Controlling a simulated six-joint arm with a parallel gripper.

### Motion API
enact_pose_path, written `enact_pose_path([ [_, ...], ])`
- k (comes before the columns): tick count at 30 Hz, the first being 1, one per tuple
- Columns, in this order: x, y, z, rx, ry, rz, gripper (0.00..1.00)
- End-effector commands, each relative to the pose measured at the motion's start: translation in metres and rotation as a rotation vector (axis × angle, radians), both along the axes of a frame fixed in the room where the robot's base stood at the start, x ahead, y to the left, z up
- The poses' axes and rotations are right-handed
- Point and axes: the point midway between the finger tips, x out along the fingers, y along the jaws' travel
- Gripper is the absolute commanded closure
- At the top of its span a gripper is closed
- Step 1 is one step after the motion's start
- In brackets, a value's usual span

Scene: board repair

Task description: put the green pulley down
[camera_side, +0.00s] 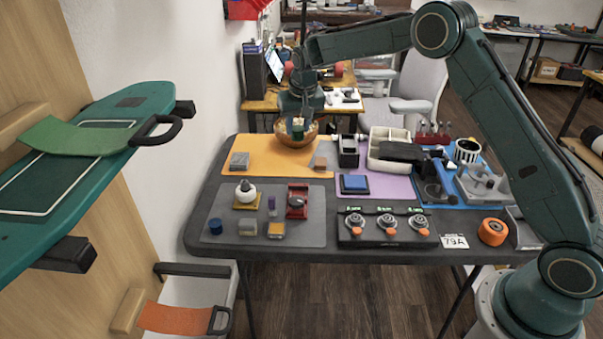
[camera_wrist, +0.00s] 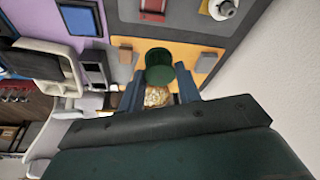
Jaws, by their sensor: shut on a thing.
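The green pulley (camera_wrist: 159,66) is between the two fingers of my gripper (camera_wrist: 160,88) in the wrist view, and the jaws are shut on it. In the side view my gripper (camera_side: 298,128) points down over a wooden bowl (camera_side: 291,140) at the back of the table, and the pulley shows there only as a small dark green patch. The bowl also shows below the pulley in the wrist view (camera_wrist: 157,97), partly hidden by the fingers. I cannot tell the exact height of the pulley above the bowl. An orange mat (camera_side: 262,146) lies under the bowl.
A grey block (camera_side: 239,160) and a brown block (camera_side: 320,162) lie on the orange mat. A dark and white device (camera_side: 348,151) stands right of the bowl. A grey mat (camera_side: 222,212) with several small parts lies in front. The orange mat has bare room between the grey block and bowl.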

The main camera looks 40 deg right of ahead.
Motion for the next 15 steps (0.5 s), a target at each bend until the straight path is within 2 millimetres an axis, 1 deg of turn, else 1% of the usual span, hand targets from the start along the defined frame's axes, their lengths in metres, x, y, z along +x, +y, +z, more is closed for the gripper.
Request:
enact_pose_path([
  [8, -0.002, 0.002, 0.000, 0.000, 0.000, 0.000, 0.90],
  [11, -0.006, 0.007, 0.001, 0.001, 0.000, 0.000, 0.90],
  [15, -0.017, 0.018, 0.001, 0.000, 0.000, 0.002, 0.90],
])
